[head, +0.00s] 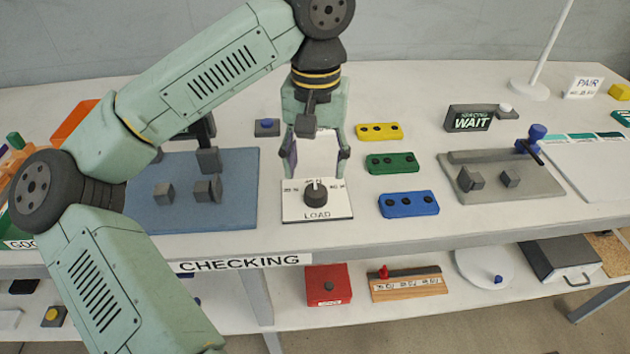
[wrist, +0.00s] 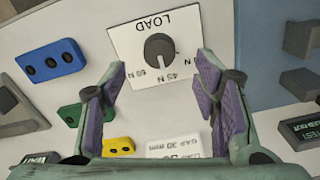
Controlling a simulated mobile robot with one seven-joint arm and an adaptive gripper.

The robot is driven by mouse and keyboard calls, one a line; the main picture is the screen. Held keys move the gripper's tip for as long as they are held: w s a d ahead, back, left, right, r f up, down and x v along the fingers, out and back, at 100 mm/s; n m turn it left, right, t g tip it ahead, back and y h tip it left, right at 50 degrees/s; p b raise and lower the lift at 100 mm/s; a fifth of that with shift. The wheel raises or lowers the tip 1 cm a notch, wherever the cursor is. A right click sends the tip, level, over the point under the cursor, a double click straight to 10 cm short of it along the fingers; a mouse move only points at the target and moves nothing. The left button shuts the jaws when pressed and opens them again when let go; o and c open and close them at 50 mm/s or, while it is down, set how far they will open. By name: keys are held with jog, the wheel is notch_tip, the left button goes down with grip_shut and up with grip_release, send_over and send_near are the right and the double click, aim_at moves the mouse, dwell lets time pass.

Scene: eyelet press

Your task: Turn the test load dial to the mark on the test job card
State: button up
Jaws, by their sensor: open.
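The test load dial (head: 316,195) is a round dark knob on a white plate (head: 330,213) marked LOAD. In the wrist view the dial (wrist: 159,47) shows on its plate, upside down, with a legible 45 N mark and other N marks around it. In the wrist view the purple-padded fingertips (wrist: 159,70) stand on either side, just short of the dial. A white card (wrist: 172,147) with print shows between the fingers; I cannot tell if it is the test job card.
Yellow (head: 379,131), green (head: 391,163) and blue (head: 408,204) three-hole blocks stand right of the dial. A blue-grey plate (head: 235,215) with grey blocks lies left. A dark WAIT sign (head: 468,119) stands behind a grey fixture plate (head: 530,190) at right.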

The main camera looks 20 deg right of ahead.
aim_at(316, 190)
notch_tip(316, 190, down, 6)
jog(key=shift+p, duration=0.45)
jog(key=shift+c, duration=0.2)
jog(key=c, duration=1.1)
jog(key=shift+f+b, duration=0.1)
jog(key=shift+b, duration=0.3)
jog(key=shift+c, duration=0.2)
jog(key=shift+f+n+b, duration=0.1)
jog(key=shift+n+b, duration=0.9)
jog(key=shift+n, duration=0.1)
jog(key=n+b, duration=0.2)
jog(key=shift+n, duration=0.3)
jog(key=n+b, duration=0.2)
jog(key=n, duration=0.1)
jog(key=shift+r+n+b, duration=0.2)
jog(key=shift+n+b, duration=0.55)
jog(key=shift+n, duration=1.25)
